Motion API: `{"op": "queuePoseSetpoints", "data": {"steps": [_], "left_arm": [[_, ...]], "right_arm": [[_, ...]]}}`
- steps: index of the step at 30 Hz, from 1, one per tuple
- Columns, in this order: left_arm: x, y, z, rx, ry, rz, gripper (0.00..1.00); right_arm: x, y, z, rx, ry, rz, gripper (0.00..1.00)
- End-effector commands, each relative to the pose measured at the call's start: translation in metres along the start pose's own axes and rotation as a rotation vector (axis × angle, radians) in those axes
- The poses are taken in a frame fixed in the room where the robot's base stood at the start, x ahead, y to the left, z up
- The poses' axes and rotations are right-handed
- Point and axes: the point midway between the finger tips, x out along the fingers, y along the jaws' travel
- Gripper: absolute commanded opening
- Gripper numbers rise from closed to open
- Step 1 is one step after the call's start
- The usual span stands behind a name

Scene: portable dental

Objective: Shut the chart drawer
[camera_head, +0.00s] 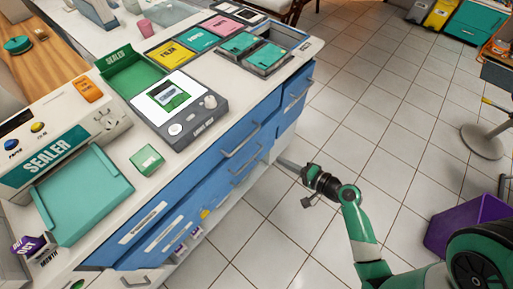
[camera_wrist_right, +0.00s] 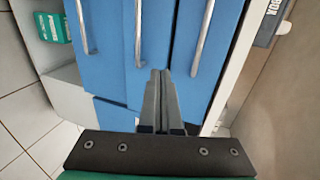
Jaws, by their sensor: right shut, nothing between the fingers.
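The blue drawer fronts (camera_head: 218,160) of the counter cabinet run along its right side in the head view, with silver bar handles (camera_head: 241,142). I cannot tell which one is the chart drawer, or how far any drawer stands out. My right gripper (camera_head: 283,163) is low beside the cabinet front, its fingers pointing toward it. In the right wrist view the shut, empty fingers (camera_wrist_right: 161,75) are in front of the blue fronts (camera_wrist_right: 165,45), between the middle handle (camera_wrist_right: 138,30) and the right handle (camera_wrist_right: 203,38). Contact with a front is unclear. My left gripper is not in view.
The white counter above carries the sealer (camera_head: 60,150), a label device (camera_head: 178,110) and coloured trays (camera_head: 170,53). A purple bin (camera_head: 465,215) stands on the floor at the right. The tiled floor (camera_head: 300,230) around my right arm is mostly clear.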

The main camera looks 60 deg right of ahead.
Motion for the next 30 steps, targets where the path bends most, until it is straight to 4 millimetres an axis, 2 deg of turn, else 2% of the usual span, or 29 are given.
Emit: {"op": "queuePoseSetpoints", "data": {"steps": [12, 18, 23, 30], "left_arm": [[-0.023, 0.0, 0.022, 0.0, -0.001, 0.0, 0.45], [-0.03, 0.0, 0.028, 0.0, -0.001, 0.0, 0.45], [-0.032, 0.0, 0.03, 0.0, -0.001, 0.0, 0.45], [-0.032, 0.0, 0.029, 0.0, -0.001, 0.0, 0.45]], "right_arm": [[0.086, 0.003, 0.001, -0.004, -0.004, -0.003, 0.0], [0.118, -0.006, 0.001, -0.002, -0.002, -0.003, 0.0], [0.129, -0.011, 0.001, 0.0, -0.001, -0.001, 0.0], [0.13, -0.012, 0.001, 0.0, 0.0, -0.001, 0.0]]}}
